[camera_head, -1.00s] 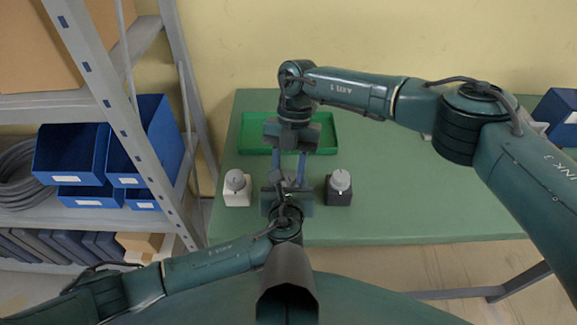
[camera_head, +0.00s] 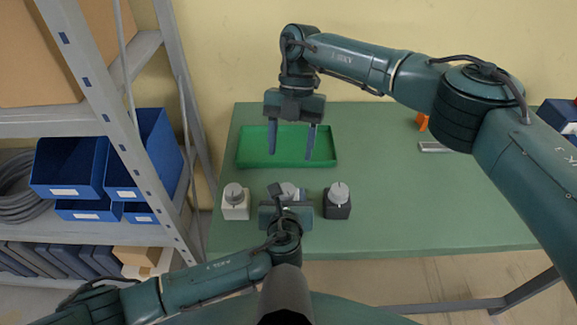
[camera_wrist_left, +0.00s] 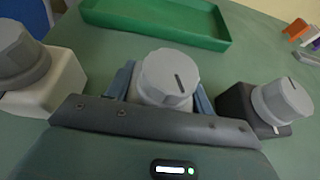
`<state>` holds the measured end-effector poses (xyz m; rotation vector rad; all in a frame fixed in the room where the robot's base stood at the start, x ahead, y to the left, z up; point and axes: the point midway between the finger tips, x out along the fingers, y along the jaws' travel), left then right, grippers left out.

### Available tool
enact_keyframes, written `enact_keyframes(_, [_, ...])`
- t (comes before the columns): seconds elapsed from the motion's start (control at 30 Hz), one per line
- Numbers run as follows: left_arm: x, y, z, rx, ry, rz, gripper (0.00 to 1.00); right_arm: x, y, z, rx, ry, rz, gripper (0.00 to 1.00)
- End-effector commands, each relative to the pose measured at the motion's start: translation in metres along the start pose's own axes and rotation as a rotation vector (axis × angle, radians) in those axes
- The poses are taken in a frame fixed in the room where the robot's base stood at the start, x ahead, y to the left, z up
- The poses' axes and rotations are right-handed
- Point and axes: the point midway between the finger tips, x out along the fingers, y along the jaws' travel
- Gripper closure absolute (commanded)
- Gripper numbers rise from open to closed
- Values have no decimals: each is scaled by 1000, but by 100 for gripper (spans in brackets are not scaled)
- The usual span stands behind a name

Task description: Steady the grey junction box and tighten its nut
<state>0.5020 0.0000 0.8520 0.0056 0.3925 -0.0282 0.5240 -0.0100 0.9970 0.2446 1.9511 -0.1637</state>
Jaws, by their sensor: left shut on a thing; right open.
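The grey junction box stands between two other boxes, mostly hidden by my left gripper. Its round grey nut (camera_wrist_left: 168,78) with a dark slot mark sits on top and also shows in the head view (camera_head: 288,190). My left gripper (camera_wrist_left: 160,92) is shut on this box, with a blue finger on each side of it. My right gripper (camera_head: 291,155) is open and empty, its two blue fingers pointing down in front of the green tray, beyond and above the box.
A white box (camera_head: 236,208) stands left and a black box (camera_head: 337,207) right, each with a grey knob. The green tray (camera_head: 326,163) looks empty. An orange item (camera_head: 422,121) and a pale metallic piece (camera_head: 434,147) lie at right. Shelving (camera_head: 65,229) stands left.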

Motion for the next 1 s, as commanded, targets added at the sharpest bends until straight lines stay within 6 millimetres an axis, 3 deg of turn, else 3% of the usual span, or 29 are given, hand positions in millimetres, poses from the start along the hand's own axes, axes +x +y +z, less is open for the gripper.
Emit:
enact_keyframes(0.1, [0,0,0,0,1,0,75,-20,0,0,1,-1,2,43])
enact_keyframes(0.23, [0,0,0,0,1,0,75,-31,0,0,0,1,0,43])
enact_keyframes(0.7, [0,0,0,0,1,0,75,-34,0,-1,-30,-2,-2,43])
enact_keyframes(0.87, [0,0,0,0,1,0,75,-31,0,-3,-239,-21,-19,43])
enact_keyframes(1.0, [0,0,0,0,1,0,75,-28,0,-7,-578,-49,-51,43])
